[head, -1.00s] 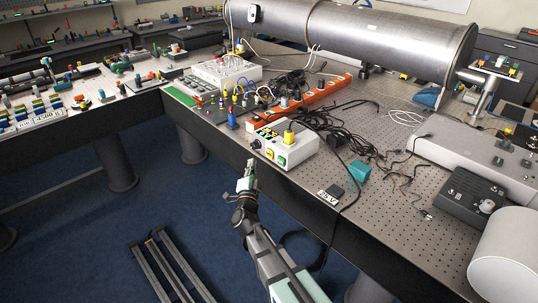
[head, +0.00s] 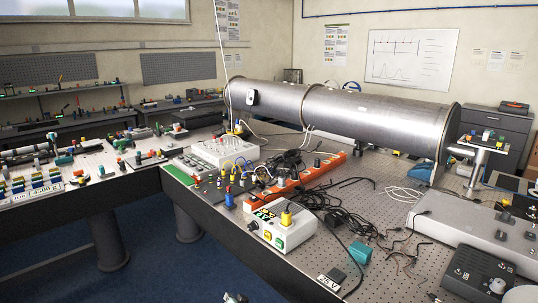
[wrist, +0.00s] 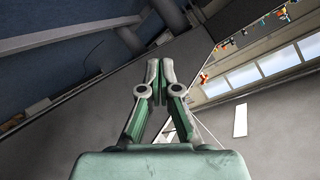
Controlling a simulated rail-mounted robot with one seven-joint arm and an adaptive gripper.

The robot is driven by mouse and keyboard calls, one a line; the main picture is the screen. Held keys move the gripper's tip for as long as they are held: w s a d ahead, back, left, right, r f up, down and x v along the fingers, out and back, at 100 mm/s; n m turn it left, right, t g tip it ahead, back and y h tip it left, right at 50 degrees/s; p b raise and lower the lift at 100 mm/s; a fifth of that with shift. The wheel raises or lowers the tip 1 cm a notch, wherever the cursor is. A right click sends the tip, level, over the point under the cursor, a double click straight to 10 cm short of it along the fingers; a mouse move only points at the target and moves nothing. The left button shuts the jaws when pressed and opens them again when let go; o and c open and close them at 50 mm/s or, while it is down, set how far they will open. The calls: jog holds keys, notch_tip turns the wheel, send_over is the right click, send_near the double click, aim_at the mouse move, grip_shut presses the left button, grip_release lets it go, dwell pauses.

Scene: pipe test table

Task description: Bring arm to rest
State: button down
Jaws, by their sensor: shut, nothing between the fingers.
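My gripper (wrist: 160,70) fills the middle of the wrist view. Its two pale green and grey fingers are closed together at the tips, with nothing between them. In the head view only a small tip of my gripper (head: 235,298) shows at the bottom edge, in front of the table and over the blue floor. The rest of my arm is out of the head view. The gripper is apart from the objects on the table.
A perforated metal table (head: 350,215) bears a large steel pipe (head: 370,120), a white box with coloured buttons (head: 280,232), an orange power strip (head: 310,172) and loose black cables. A second bench (head: 95,160) stands at the left. Blue floor (head: 160,270) lies clear in front.

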jog(key=s+d+f+n+g+h, duration=0.2)
jog(key=s+d+f+g, duration=0.35)
jog(key=s+f, duration=0.45)
jog(key=s+d+f+n+g+h, duration=0.1)
jog(key=s+d+f+g, duration=0.3)
jog(key=s+d+f, duration=0.4)
jog(key=s+d+f+g+h, duration=0.1)
jog(key=s+d+f+g, duration=0.2)
jog(key=s+d, duration=0.3)
jog(key=s+d+f+g+h, duration=0.1)
jog(key=s+d, duration=0.5)
jog(key=s, duration=0.9)
jog(key=s+d+f+m+g+h, duration=0.1)
jog(key=s+d+f+g, duration=0.3)
jog(key=s, duration=0.7)
jog(key=shift+d+f+g, duration=0.35)
jog(key=shift+d+f, duration=0.1)
jog(key=shift+d, duration=0.45)
